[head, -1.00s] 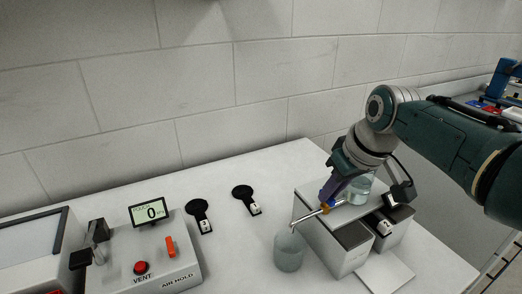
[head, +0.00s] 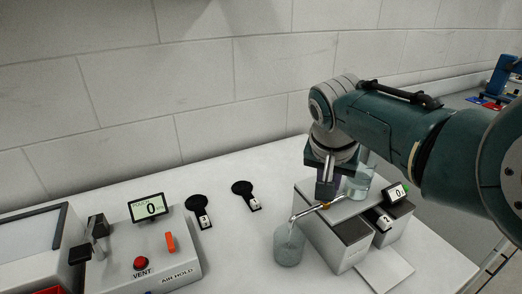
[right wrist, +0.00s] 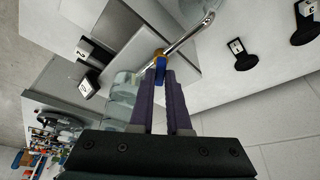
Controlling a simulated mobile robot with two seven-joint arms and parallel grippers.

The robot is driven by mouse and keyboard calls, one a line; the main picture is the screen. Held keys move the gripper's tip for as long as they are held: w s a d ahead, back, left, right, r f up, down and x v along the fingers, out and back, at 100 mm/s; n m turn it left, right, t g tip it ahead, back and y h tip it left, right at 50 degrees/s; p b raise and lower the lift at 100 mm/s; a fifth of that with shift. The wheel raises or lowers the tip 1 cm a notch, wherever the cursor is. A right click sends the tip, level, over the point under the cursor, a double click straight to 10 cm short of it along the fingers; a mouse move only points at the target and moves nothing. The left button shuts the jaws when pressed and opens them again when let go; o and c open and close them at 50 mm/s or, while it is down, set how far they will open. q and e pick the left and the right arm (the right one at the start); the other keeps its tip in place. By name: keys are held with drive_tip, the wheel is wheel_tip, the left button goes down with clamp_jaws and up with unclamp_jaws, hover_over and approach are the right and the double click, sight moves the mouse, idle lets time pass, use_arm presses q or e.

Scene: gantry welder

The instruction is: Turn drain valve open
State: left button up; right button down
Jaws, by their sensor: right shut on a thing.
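The drain valve is a small brass body (head: 325,205) with a blue handle (right wrist: 160,69), on a thin metal pipe (head: 305,212) above the grey box. My right gripper (head: 325,197) reaches down to it from above. In the right wrist view the purple fingers of the right gripper (right wrist: 160,85) are shut on the blue handle. The pipe's bent end points down into a clear beaker (head: 288,250) on the table. A pale streak shows below the pipe's end; I cannot tell surely whether it is flowing liquid. My left gripper is not in view.
A clear vessel (head: 358,184) stands on the grey box (head: 340,240), close behind the gripper. A small display (head: 396,194) is at its right. The AIR HOLD unit (head: 150,255) stands left. Two black round-headed pieces (head: 197,202) lie between. The front middle table is clear.

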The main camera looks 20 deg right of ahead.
drive_tip(key=m+b, duration=0.2)
drive_tip(key=m+g+b, duration=0.1)
drive_tip(key=m+b, duration=0.1)
drive_tip(key=b, duration=0.1)
drive_tip(key=m+g+h+b, duration=0.1)
drive_tip(key=m+b, duration=0.1)
drive_tip(key=b, duration=0.1)
drive_tip(key=shift+w+a+f+m, duration=0.1)
drive_tip(key=shift+w+f+m, duration=0.15)
drive_tip(key=shift+m, duration=0.05)
drive_tip(key=shift+r+m+g+b, duration=0.2)
drive_tip(key=shift+m+g+b, duration=0.2)
drive_tip(key=shift+m+b, duration=0.5)
drive_tip(key=c, duration=0.9)
unclamp_jaws()
drive_tip(key=v, duration=1)
drive_tip(key=shift+p, duration=0.4)
